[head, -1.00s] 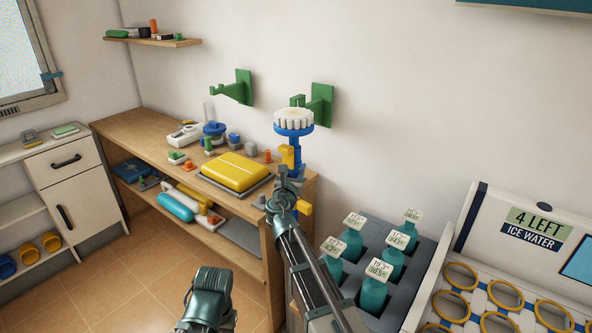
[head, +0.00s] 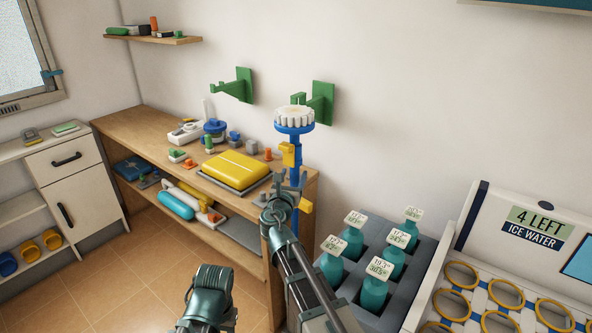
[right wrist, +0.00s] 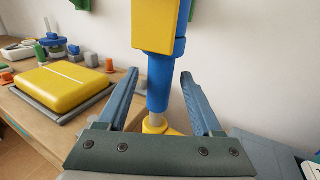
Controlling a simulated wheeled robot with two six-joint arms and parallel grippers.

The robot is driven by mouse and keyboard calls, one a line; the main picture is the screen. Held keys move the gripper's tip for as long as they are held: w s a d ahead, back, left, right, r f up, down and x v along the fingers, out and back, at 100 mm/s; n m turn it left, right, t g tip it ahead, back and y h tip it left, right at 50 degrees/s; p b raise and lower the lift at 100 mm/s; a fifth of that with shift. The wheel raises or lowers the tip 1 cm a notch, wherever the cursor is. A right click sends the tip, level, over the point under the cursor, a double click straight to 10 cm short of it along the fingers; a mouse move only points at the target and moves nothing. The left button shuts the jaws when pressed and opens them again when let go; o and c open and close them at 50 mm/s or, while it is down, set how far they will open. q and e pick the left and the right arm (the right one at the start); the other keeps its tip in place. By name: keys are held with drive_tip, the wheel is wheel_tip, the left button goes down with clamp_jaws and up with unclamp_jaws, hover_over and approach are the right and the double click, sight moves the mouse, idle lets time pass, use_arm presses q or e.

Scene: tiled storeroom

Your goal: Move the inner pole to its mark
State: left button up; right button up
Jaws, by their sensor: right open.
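An upright pole (head: 294,176) stands at the right end of the workbench, with a white brush head (head: 294,116) on top. In the right wrist view it has a blue tube (right wrist: 160,82), a yellow clamp (right wrist: 154,28) above and a short paler section (right wrist: 159,119) below. Another yellow part (right wrist: 156,127) sits under that. My right gripper (head: 278,203) is open. In the right wrist view its fingers (right wrist: 160,76) are on either side of the blue tube, with gaps visible. I cannot make out a mark on the pole. Only part of my left arm shows, at the bottom of the head view.
The wooden workbench (head: 140,122) holds a yellow case (head: 237,169) and small items. Green brackets (head: 322,102) are on the wall behind the pole. A grey crate (head: 410,272) of teal bottles and a white ice-water unit (head: 482,225) stand to the right.

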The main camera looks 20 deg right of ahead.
drive_tip(key=v, duration=0.8)
drive_tip(key=shift+s, duration=0.35)
drive_tip(key=shift+a, duration=0.15)
